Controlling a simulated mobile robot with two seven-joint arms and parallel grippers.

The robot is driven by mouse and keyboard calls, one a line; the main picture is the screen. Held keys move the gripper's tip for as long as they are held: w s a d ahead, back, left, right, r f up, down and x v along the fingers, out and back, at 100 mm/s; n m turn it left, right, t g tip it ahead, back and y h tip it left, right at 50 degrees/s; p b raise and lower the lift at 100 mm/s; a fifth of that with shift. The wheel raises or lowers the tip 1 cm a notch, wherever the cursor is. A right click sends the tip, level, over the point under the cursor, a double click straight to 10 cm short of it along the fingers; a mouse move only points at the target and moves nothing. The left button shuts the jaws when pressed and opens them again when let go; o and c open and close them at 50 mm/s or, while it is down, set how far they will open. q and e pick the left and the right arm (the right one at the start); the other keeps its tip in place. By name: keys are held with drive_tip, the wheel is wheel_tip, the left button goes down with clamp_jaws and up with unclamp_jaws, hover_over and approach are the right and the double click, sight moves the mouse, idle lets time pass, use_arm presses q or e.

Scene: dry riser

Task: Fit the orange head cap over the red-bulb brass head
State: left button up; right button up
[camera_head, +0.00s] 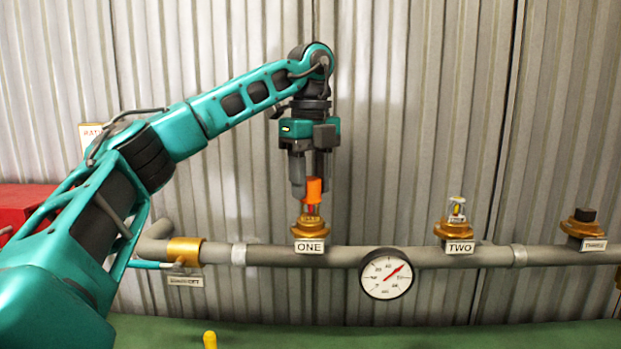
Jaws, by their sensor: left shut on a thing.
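My left gripper (311,188) points down above the fitting labelled ONE and is shut on the orange head cap (314,188). The brass head with a red bulb (310,212) stands upright on fitting ONE of the grey pipe, directly under the cap. The cap's lower edge is at the top of the red-bulb head; I cannot tell whether it touches or how far it covers it. My right gripper is not in view.
A brass head with a yellowish bulb (457,209) stands at TWO. A dark plug (585,214) sits at THREE. A gauge (387,274) hangs on the pipe (480,257). A red box (25,205) is at the left. Corrugated metal lies behind; a green surface (400,337) runs below.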

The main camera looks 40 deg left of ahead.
use_arm(q)
drive_tip(key=shift+f+b, duration=0.75)
drive_tip(key=shift+f, duration=0.6)
drive_tip(key=o, duration=1.1)
drive_tip(key=shift+r, duration=0.15)
wheel_tip(320, 180, up, 11)
drive_tip(key=p, duration=0.5)
drive_tip(key=shift+p, duration=0.3)
drive_tip(key=shift+r, duration=0.8)
